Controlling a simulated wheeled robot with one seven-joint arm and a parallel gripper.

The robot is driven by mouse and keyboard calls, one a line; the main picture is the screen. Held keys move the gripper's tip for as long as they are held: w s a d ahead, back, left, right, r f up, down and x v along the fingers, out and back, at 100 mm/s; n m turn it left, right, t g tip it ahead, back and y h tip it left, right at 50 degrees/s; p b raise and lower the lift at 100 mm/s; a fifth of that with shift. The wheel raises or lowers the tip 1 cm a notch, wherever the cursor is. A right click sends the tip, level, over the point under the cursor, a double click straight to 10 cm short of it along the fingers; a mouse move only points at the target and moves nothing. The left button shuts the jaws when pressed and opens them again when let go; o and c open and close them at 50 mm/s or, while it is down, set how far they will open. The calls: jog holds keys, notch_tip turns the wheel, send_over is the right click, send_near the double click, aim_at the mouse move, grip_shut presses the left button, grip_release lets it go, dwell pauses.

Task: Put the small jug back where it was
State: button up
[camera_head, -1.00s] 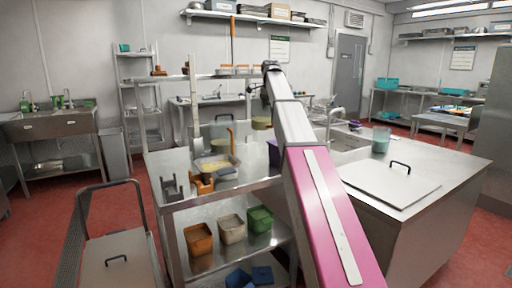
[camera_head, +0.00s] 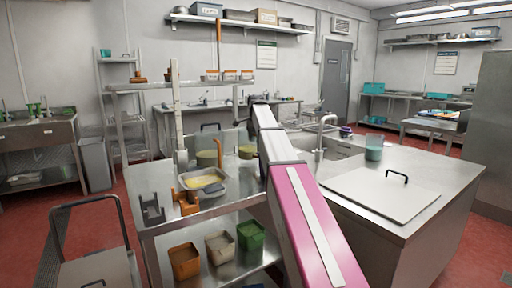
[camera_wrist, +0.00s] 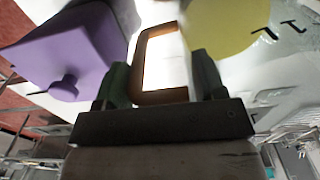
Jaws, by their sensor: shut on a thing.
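The small jug looks like the olive-yellow vessel (camera_head: 247,151) beside my arm, at the right end of the steel worktop in the head view. In the wrist view a round yellow body (camera_wrist: 222,25) shows at the top right, next to a brown loop handle (camera_wrist: 143,70). My gripper (camera_wrist: 155,85) is shut on that handle, with a dark finger on each side. In the head view my arm hides the gripper. I cannot tell whether the jug touches the worktop.
A purple box (camera_wrist: 75,45) is close at the left in the wrist view. On the worktop (camera_head: 222,205) stand a tray of yellow stuff (camera_head: 206,183), an orange holder (camera_head: 186,203) and a grey bracket (camera_head: 151,209). A sink counter (camera_head: 410,218) with a lid is at the right.

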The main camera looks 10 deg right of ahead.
jog(key=shift+f, duration=1.55)
jog(key=o, duration=1.5)
notch_tip(320, 180, up, 12)
jog(key=shift+r, duration=0.1)
